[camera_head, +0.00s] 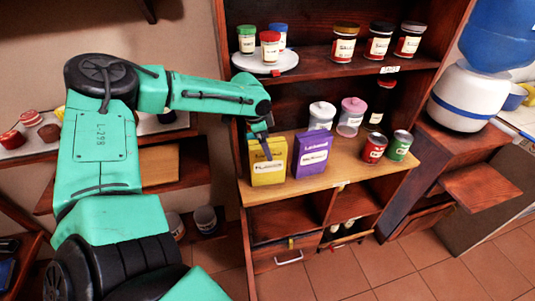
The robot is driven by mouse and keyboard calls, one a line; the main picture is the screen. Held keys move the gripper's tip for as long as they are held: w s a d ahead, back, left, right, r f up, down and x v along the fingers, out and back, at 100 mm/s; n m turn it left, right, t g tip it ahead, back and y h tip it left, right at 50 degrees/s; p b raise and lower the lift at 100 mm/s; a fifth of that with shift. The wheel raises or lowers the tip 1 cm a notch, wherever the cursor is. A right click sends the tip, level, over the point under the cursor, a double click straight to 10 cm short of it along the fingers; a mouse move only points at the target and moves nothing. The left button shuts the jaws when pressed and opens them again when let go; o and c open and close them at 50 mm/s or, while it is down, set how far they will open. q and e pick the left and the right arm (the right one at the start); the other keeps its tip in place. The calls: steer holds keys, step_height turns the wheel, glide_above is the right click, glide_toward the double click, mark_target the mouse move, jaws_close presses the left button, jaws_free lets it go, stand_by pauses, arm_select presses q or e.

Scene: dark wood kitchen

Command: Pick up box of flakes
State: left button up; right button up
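A yellow box (267,172) and a purple box (312,157) stand upright side by side on the wooden shelf counter. Their labels are too small to read, so I cannot tell which one holds flakes. My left gripper (266,150) points down at the upper part of the yellow box, with a dark finger in front of its face. The finger overlaps the box in the picture, but I cannot tell if it touches. Only part of the gripper shows, and its opening is hidden. My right gripper is out of view.
A red can (373,149) and a green can (398,146) stand on the counter (345,168) to the right. Behind are a white-lidded jar (321,115) and a pink-lidded jar (351,117). The upper shelf holds small jars on a white plate (264,63). A water dispenser (470,97) stands right.

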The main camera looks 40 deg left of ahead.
arm_select(q)
jaws_close()
steer(key=shift+r, duration=0.15)
